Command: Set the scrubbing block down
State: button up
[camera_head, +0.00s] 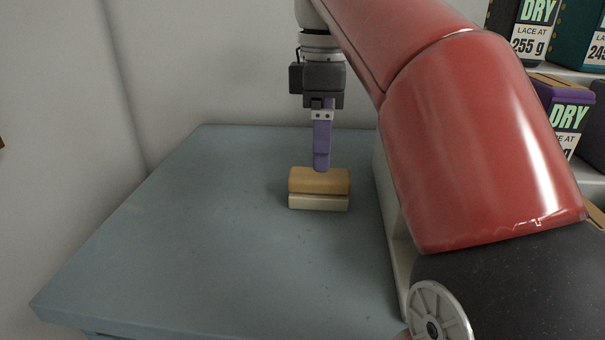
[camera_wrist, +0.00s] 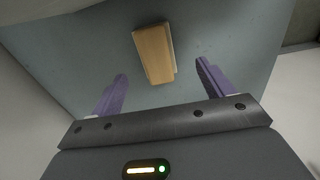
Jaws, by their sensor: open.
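The scrubbing block (camera_head: 319,182) has a tan wooden top and a pale lower layer. It rests flat on the blue-grey table (camera_head: 230,240). My gripper (camera_head: 321,168) points down just above and behind the block in the head view, its purple fingers seen edge-on. In the wrist view, the block (camera_wrist: 153,54) lies beyond the fingertips, between their lines. My gripper (camera_wrist: 160,80) is open there, with its two purple fingers wide apart and nothing between them. Whether a fingertip touches the block cannot be told from the head view.
My red arm covers the right side of the head view and hides part of the table's right edge. Shelves with labelled boxes (camera_head: 562,110) stand at the right. A plain wall (camera_head: 220,60) is behind the table. The table's left and front are clear.

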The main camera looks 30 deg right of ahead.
aim_at(322, 178)
jog(key=f, duration=0.2)
jog(key=f+b, duration=0.1)
jog(key=f, duration=0.4)
jog(key=shift+w+d+f+b, duration=0.25)
jog(key=shift+f+b, duration=0.15)
jog(key=shift+c, duration=0.3)
jog(key=c, duration=1.1)
jog(key=shift+c, duration=0.2)
jog(key=shift+r, duration=0.15)
notch_tip(322, 178, up, 8)
jog(key=shift+w+f+p, duration=0.1)
jog(key=shift+p, duration=1.15)
jog(key=shift+r, duration=0.8)
